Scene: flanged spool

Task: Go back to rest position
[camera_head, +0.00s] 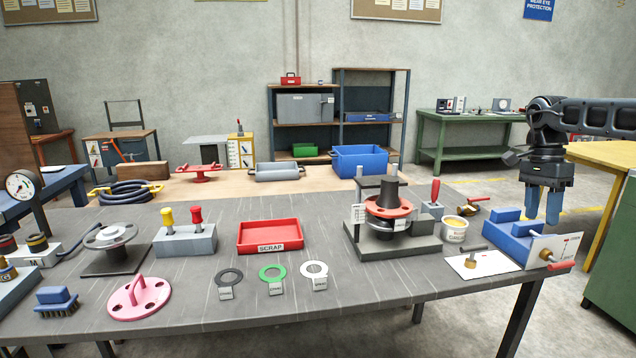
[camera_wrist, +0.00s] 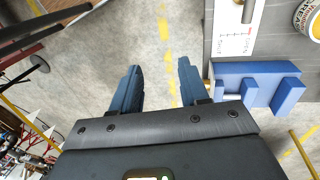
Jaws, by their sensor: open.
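My gripper (camera_head: 543,204) hangs pointing down at the right in the head view, above or behind the right end of the grey table (camera_head: 330,275). Its two blue fingers are apart with nothing between them. In the wrist view my gripper (camera_wrist: 157,88) is open over the concrete floor. The flanged spool assembly (camera_head: 388,213), with a red-orange flange and dark hub, stands upright on a grey base toward the right of the table. My gripper is clear of it.
A blue vise-like block (camera_head: 510,238) sits at the table's right end, close to my gripper; it also shows in the wrist view (camera_wrist: 262,84). A red scrap tray (camera_head: 270,236), a tin (camera_head: 454,230) and several gaskets lie on the table. A yellow-topped table (camera_head: 606,155) stands behind right.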

